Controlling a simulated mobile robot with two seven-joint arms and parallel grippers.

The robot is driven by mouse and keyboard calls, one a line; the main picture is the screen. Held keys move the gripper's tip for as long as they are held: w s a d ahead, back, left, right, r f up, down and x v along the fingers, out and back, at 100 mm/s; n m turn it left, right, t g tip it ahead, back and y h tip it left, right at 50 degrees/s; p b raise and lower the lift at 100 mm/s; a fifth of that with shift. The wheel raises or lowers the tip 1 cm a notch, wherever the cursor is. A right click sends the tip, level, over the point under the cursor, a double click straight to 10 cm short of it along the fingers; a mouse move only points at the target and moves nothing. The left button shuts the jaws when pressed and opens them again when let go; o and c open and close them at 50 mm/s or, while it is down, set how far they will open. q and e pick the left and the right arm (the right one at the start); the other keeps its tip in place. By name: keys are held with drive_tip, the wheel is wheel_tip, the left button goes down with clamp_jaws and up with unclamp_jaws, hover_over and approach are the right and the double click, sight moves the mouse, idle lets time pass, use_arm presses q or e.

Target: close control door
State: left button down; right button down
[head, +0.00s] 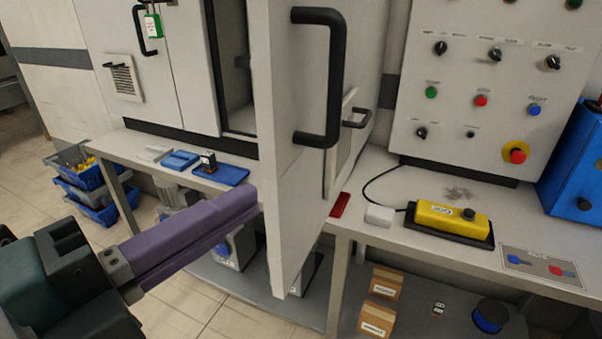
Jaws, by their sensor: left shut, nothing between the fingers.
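The control door (294,190) is a tall light-grey panel that stands swung open towards me, with a black bar handle (336,75) on its face. The open cabinet (237,60) shows behind it to the left. My left gripper (250,203) has long purple fingers that are shut and empty. It reaches in from the left, with its tips at the door's left edge. I cannot tell whether they touch the door. My right gripper is not in view.
A workbench (400,255) runs under the cabinet and the control panel (480,85). A yellow button box (447,219) and a blue tray (222,175) lie on it. Cardboard boxes (377,319) stand below. Blue bins (92,190) are at the left; tiled floor is clear in front.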

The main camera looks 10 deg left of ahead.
sight(276, 155)
use_arm(q)
drive_tip(key=w+d, duration=0.1)
drive_tip(key=w, duration=0.2)
drive_tip(key=w+d+p, duration=0.1)
drive_tip(key=w, duration=0.2)
drive_tip(key=w+d, duration=0.1)
drive_tip(key=w, duration=0.2)
drive_tip(key=shift+p, duration=0.4)
drive_tip(key=shift+w+a, duration=0.1)
drive_tip(key=shift+a, duration=0.35)
